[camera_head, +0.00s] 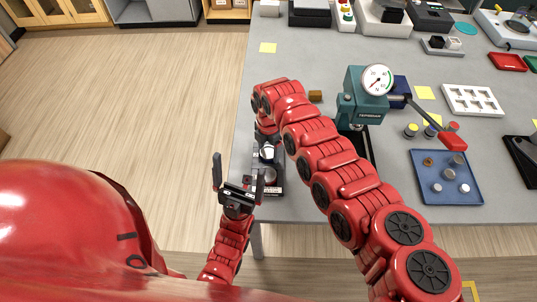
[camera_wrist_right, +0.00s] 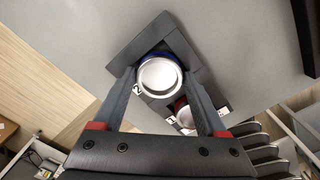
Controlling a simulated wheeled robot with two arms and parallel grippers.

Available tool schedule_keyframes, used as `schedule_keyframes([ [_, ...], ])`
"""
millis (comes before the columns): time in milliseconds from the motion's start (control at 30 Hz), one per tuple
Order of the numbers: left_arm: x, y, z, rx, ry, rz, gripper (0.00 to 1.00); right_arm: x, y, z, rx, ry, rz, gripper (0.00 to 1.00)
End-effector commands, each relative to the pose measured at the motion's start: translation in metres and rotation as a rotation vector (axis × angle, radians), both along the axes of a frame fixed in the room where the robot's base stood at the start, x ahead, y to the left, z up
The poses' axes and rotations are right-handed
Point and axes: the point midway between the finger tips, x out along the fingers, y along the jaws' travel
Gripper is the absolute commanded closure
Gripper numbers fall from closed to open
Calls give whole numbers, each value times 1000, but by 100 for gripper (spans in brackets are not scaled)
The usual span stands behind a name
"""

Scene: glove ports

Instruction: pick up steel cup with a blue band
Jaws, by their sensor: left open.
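The steel cup with a blue band (camera_wrist_right: 159,76) shows from above in the right wrist view, by the "2" mark of a dark holder (camera_wrist_right: 212,82). Its blue band shows at the far side of the rim. My right gripper (camera_wrist_right: 159,80) has one finger on each side of this cup, very close to its wall; I cannot tell whether they press on it. In the head view the cup (camera_head: 267,152) is partly hidden by my right arm. My left gripper (camera_head: 238,180) is open and empty, just left of the holder at the table's edge.
A second steel cup with a red band (camera_wrist_right: 184,115) stands by the "1" mark, partly behind a finger. A teal press with a dial (camera_head: 362,98) stands right of my right arm. A blue tray (camera_head: 430,193) with small parts lies further right. Open floor lies left of the table.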

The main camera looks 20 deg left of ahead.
Motion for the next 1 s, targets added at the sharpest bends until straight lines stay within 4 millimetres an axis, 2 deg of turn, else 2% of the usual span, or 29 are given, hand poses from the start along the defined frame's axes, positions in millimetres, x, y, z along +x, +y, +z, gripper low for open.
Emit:
schedule_keyframes([
  [33,0,0,0,0,0,0,0,0,0,0,0,0,0,36],
  [300,0,0,0,0,0,0,0,0,0,0,0,0,0,85],
  [400,0,0,0,0,0,0,0,0,0,0,0,0,0,100],
  [800,0,0,0,0,0,0,0,0,1,1,1,0,0,100],
  [1000,0,0,-3,0,0,0,0,-3,9,10,3,-4,0,100],
])
